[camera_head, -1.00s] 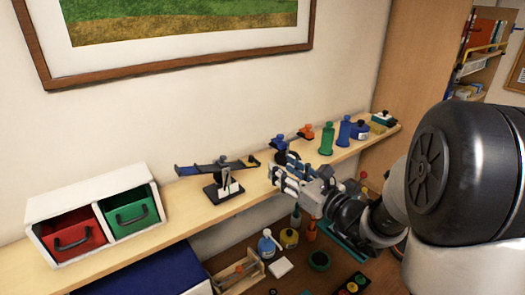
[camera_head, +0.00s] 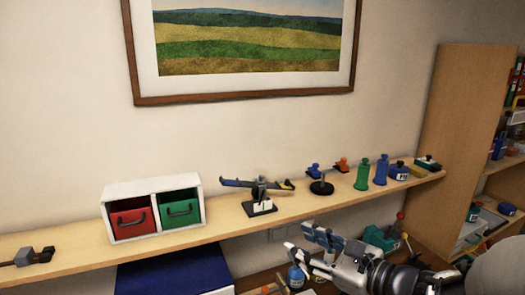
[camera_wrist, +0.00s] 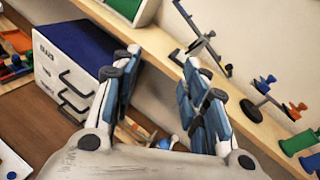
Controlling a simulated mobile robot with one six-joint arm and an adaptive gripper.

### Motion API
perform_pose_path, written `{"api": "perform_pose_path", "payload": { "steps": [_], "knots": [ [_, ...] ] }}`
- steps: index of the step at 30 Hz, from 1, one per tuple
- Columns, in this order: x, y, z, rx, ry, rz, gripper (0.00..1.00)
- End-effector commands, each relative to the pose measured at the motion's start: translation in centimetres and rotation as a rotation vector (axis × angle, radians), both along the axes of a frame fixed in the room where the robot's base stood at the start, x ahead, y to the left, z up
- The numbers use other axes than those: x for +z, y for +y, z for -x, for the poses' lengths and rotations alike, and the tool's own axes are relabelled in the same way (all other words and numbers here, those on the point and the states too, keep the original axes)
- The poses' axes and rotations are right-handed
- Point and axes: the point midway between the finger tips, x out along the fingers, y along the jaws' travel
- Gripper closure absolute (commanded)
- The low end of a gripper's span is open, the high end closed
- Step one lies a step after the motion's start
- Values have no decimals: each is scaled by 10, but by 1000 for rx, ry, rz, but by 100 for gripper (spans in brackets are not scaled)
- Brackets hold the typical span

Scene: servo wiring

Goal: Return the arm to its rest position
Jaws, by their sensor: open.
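My gripper (camera_head: 318,250) is at the lower right of the head view, in front of and below the wooden shelf (camera_head: 225,228). Its blue-padded fingers are spread apart with nothing between them. In the wrist view my gripper (camera_wrist: 160,98) also shows open and empty, its two finger pairs wide apart. My arm runs from it to the lower right corner of the head view. The gripper appears apart from the shelf and the things on it.
Below is a blue-topped cabinet (camera_head: 175,272). A bookcase stands right.

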Motion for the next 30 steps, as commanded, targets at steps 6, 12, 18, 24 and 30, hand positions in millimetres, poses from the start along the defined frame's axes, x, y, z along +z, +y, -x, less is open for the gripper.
{"api": "perform_pose_path", "payload": {
  "steps": [6, 12, 18, 24, 30],
  "knots": [
    [-39, 63, 78, 337, -88, 349, 59],
    [-108, 76, 174, 746, -243, 855, 59],
    [-165, 27, 233, 1093, -423, 1394, 59],
    [-181, -27, 248, 1300, -543, 1805, 59],
    [-179, -48, 248, 1368, -577, 1956, 59]
  ]
}}
